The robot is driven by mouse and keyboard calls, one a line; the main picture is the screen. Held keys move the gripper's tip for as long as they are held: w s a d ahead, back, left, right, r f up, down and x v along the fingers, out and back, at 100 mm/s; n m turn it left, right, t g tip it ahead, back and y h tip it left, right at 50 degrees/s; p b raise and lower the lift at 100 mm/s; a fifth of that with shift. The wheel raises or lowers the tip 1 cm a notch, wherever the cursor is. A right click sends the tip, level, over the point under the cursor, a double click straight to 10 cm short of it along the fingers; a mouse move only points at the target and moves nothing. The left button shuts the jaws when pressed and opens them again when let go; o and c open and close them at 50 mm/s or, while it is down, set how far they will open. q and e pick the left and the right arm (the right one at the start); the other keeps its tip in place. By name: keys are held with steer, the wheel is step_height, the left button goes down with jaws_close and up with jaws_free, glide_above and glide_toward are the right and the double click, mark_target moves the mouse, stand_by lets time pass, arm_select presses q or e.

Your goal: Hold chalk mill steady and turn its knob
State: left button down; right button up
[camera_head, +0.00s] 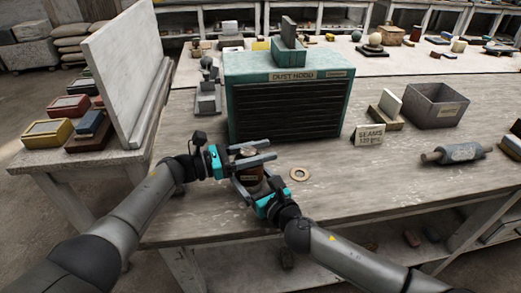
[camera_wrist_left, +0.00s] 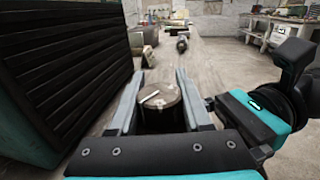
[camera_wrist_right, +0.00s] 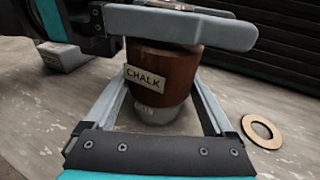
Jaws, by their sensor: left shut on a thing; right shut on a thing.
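The chalk mill (camera_head: 250,174) stands upright on the workbench in front of the dust hood. In the right wrist view its brown body (camera_wrist_right: 165,72) carries a CHALK label above a pale grey base. My left gripper (camera_head: 268,150) reaches in from the left, shut on the mill's top. In the left wrist view the round knob (camera_wrist_left: 160,97) with a white bar mark lies between its fingers. My right gripper (camera_head: 250,183) comes from the front, lower down, shut on the mill's body. It also shows in the right wrist view (camera_wrist_right: 157,100). The knob is hidden there behind the left fingers.
The teal dust hood (camera_head: 288,100) stands close behind. A flat ring (camera_head: 300,174) lies just right of the mill. A SEAMS sign (camera_head: 370,135), a grey bin (camera_head: 437,106) and a roller (camera_head: 457,153) stand farther right. A white board (camera_head: 125,75) rises at left.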

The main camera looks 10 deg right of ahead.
arm_select(q)
steer(key=shift+f+g, duration=0.1)
steer(key=shift+g, duration=0.2)
stand_by(0.4)
steer(key=shift+c, duration=1.6)
jaws_free()
steer(key=s+a, duration=0.2)
steer(key=a, duration=1)
steer(key=shift+w, duration=0.1)
